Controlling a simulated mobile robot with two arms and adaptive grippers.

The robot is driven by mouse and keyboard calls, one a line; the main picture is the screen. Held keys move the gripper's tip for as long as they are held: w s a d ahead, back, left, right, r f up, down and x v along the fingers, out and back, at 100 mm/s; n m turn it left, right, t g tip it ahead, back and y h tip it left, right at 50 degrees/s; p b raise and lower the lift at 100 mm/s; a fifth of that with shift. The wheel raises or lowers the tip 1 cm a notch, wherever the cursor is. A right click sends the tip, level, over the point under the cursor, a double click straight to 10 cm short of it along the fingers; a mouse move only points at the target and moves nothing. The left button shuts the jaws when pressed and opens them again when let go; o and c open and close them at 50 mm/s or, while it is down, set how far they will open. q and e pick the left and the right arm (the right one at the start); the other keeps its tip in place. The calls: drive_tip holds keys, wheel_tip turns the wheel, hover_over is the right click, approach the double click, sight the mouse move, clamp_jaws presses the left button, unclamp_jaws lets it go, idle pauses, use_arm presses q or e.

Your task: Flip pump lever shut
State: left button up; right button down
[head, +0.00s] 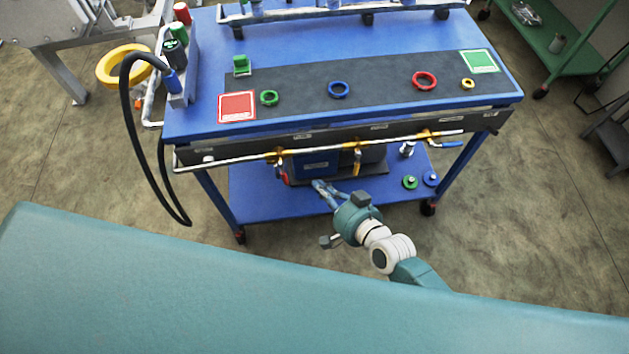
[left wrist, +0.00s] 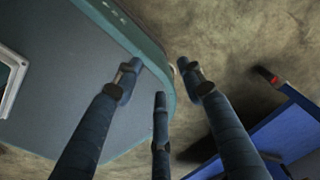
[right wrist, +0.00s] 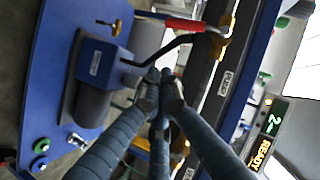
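The pump (head: 315,162) is a dark unit with a blue box on the cart's lower shelf, partly hidden under the cart's front rail. In the head view only a bit of the red handle (head: 285,179) shows, left of the pump. My right gripper (head: 319,185) is in front of the pump. In the right wrist view its fingertips (right wrist: 159,82) are together, close to the lever rod, with nothing visible between them. My left gripper (left wrist: 158,80) has its fingers spread and empty, away from the pump.
A black hose (head: 133,130) hangs at the left. A lit READY display (right wrist: 265,145) shows in the right wrist view.

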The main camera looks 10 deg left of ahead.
use_arm(q)
drive_tip(key=shift+a+f+b, duration=0.3)
drive_tip(key=shift+f+b, duration=0.05)
drive_tip(key=shift+f, duration=0.15)
use_arm(e)
drive_tip(key=s+d, duration=0.4)
drive_tip(key=d, duration=0.1)
drive_tip(key=shift+s+d+r, duration=0.25)
drive_tip(key=shift+s+r, duration=0.05)
drive_tip(key=shift+s, duration=0.1)
use_arm(q)
drive_tip(key=shift+a, duration=0.1)
